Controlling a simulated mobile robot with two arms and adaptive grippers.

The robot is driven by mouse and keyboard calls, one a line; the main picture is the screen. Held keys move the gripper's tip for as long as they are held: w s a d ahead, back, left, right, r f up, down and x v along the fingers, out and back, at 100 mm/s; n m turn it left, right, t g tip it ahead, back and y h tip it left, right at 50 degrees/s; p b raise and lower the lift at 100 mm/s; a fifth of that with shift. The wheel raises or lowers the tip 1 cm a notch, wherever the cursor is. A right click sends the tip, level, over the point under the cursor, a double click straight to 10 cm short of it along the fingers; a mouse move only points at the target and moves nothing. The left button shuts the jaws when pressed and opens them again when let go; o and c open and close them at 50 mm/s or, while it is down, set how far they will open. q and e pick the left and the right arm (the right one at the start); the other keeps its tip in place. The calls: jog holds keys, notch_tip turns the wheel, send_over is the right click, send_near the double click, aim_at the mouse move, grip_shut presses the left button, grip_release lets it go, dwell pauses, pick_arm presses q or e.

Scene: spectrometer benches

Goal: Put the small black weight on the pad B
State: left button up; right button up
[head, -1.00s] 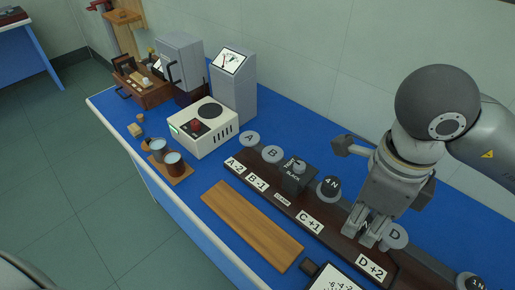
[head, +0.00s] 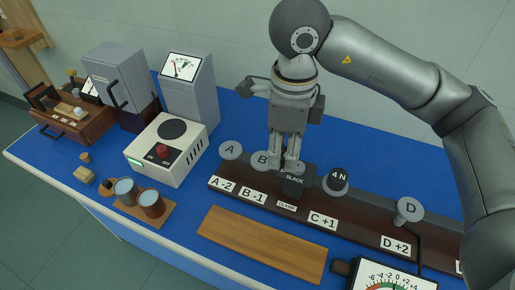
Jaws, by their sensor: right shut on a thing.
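My right gripper (head: 290,163) points straight down at the black clamp block (head: 292,187) marked SLACK. It is shut on the clamp's grey knob, which its fingers mostly hide. Pad B (head: 260,160) is a grey disc just left of the fingers, partly covered by them. A black weight marked 4 N (head: 337,180) stands right of the clamp, behind the C +1 label. I see no smaller black weight for certain. My left gripper is not in view.
A wooden board (head: 262,244) lies in front.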

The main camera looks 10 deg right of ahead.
jog(key=w+f+p, duration=0.1)
jog(key=w+f, duration=0.1)
jog(key=w, duration=0.2)
jog(key=p, duration=0.2)
send_over(263, 160)
jog(key=s, duration=0.1)
notch_tip(263, 160, down, 5)
jog(key=shift+d+r, duration=0.1)
jog(key=shift+r, duration=0.1)
jog(key=shift+w+f, duration=0.55)
jog(key=shift+f, duration=0.15)
notch_tip(263, 160, down, 3)
jog(key=shift+f+p, duration=0.1)
jog(key=shift+p, duration=0.3)
jog(key=shift+f, duration=0.1)
jog(key=shift+f+b, duration=0.1)
jog(key=shift+b, duration=0.2)
jog(key=o, duration=1.1)
jog(key=shift+o, duration=0.2)
